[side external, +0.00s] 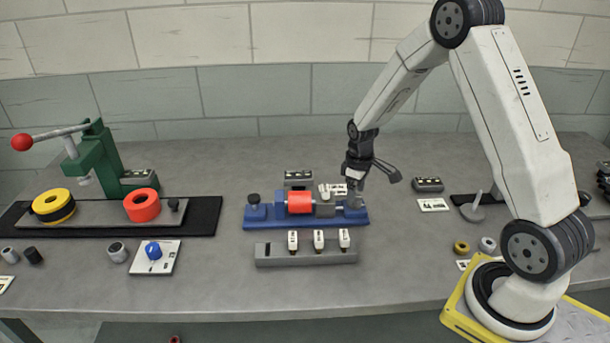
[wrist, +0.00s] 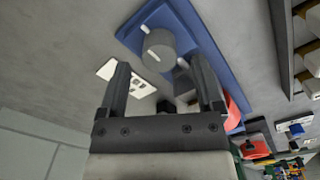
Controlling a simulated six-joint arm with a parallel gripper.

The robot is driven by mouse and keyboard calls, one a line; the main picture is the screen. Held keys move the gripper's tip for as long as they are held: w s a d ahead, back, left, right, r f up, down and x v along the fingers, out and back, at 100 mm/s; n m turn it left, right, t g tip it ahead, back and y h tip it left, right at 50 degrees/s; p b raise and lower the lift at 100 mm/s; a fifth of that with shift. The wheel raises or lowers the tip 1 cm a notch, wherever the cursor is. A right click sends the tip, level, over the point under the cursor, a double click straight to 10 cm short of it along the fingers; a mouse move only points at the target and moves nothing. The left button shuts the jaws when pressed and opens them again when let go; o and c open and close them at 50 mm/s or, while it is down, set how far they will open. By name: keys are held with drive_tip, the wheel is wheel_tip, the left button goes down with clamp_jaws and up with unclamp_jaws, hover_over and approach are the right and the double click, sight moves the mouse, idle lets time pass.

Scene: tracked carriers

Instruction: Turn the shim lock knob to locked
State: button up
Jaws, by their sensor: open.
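A blue fixture (side external: 290,222) lies mid-table and holds a red cylinder (side external: 300,202) and a grey block (side external: 325,210). A round grey knob (side external: 356,204) stands at its right end. In the wrist view this knob (wrist: 160,50) has a short pale mark on its face, and pale marks show on the blue base beside it. I cannot read which setting it is at. My gripper (side external: 372,185) is tilted above the fixture's right end. In the wrist view my gripper (wrist: 162,64) is open and empty, its fingertips pointing toward the knob; contact cannot be told.
A grey rack (side external: 305,259) with several white-topped pieces stands in front of the fixture. A blue knob (side external: 153,250) sits on a white panel at the left, before a green press (side external: 97,160). A white card (side external: 433,205) lies to the right. Table between fixture and press is clear.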

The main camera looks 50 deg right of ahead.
drive_tip(key=shift+r, duration=2.7)
drive_tip(key=shift+s+a+r, duration=0.15)
drive_tip(key=shift+a+r, duration=0.05)
drive_tip(key=shift+a, duration=0.3)
drive_tip(key=s+a+r+m+t, duration=0.2)
drive_tip(key=s+a+r, duration=0.1)
drive_tip(key=s+a, duration=0.8)
drive_tip(key=a, duration=0.4)
drive_tip(key=shift+s+t, duration=0.15)
drive_tip(key=shift+t, duration=0.15)
